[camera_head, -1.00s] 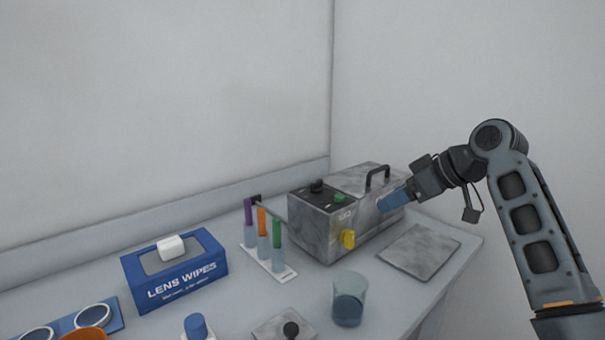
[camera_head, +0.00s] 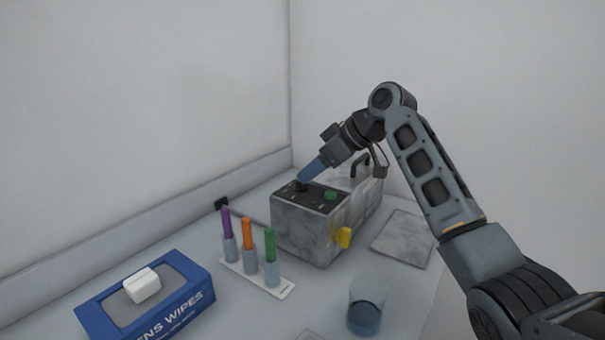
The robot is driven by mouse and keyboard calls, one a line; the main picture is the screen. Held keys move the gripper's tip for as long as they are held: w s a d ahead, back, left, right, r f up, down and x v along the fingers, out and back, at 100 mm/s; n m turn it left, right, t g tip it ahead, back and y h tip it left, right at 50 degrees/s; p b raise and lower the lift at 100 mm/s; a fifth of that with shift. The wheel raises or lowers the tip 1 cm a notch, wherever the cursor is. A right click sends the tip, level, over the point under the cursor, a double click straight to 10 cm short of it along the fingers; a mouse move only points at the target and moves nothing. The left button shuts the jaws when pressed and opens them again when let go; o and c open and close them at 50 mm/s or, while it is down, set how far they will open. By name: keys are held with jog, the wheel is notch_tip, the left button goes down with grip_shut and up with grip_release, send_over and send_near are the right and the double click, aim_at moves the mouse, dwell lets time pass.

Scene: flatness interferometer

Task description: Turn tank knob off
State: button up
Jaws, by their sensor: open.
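The tank (camera_head: 302,234) is a grey marbled metal box at the back of the bench, with a dark panel on its top front. A black knob (camera_head: 300,186) sits on the left of that panel, and a green button or knob (camera_head: 330,195) sits to its right.
A black carrying handle (camera_head: 372,160) stands on the tank lid beside my wrist. A rack (camera_head: 262,279) with purple, orange and green-topped tubes is in front. A lens wipes box (camera_head: 150,300) is at the left. A glass beaker (camera_head: 366,306) and a flat grey plate (camera_head: 403,238) are at the right.

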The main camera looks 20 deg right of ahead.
aim_at(305, 187)
jog(key=shift+x, duration=1.85)
jog(key=shift+c, duration=0.5)
jog(key=shift+d, duration=0.1)
jog(key=c, duration=1)
jog(key=shift+o, duration=0.2)
